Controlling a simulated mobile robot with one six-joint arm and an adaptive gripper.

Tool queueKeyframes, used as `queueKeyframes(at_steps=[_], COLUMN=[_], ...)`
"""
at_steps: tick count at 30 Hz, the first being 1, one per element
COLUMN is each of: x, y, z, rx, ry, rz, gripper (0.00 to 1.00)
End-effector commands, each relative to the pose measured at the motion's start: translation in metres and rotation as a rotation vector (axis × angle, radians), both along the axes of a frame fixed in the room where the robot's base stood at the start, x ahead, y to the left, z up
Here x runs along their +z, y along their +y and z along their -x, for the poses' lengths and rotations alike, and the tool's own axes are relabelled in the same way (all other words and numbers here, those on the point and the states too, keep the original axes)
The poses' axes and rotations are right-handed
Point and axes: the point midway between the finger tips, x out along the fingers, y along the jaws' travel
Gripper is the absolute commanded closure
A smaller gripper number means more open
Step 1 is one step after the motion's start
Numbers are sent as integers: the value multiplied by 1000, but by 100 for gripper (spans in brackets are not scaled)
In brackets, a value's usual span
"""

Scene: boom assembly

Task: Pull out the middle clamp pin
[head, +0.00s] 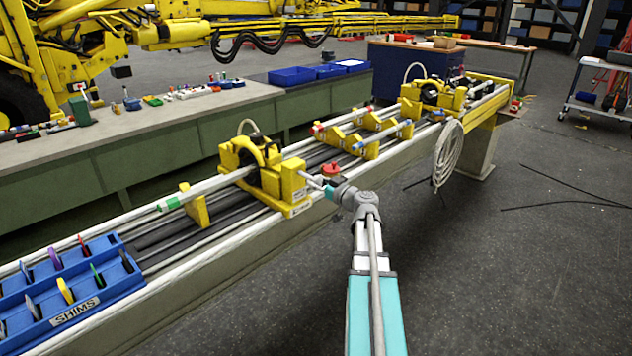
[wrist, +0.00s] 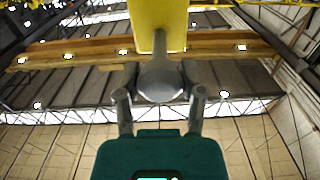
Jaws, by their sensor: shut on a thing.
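A yellow clamp (head: 268,172) with a black ring in it stands on the long rail bench, left of centre in the head view. My gripper (head: 322,185) is at the right side of this clamp, reaching toward its yellow block. In the wrist view my gripper (wrist: 159,95) is shut on the rounded grey head of the clamp pin (wrist: 160,78). The pin's thin shaft (wrist: 159,42) runs from the head to the yellow block (wrist: 158,15). The shaft's far end is hidden, so I cannot tell how deep it sits.
A red knob (head: 331,168) is close behind my gripper. Yellow supports (head: 365,140) and another yellow clamp (head: 430,97) stand farther along the bench. A blue shim tray (head: 75,285) is at the left, and a coiled cable (head: 447,155) hangs at the right. The floor on the right is mostly clear.

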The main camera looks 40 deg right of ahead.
Motion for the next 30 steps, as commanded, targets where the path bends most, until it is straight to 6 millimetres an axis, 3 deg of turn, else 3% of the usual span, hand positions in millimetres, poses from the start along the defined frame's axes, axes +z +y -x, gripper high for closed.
queueKeyframes(at_steps=[5,6,11,23,30], x=[-2,-2,-1,-1,-1], y=[2,2,3,4,2], z=[2,1,0,-2,8], rx=[0,1,3,4,2], ry=[4,4,4,3,3], rz=[5,5,4,2,2], gripper=[100,45,15,13,13])
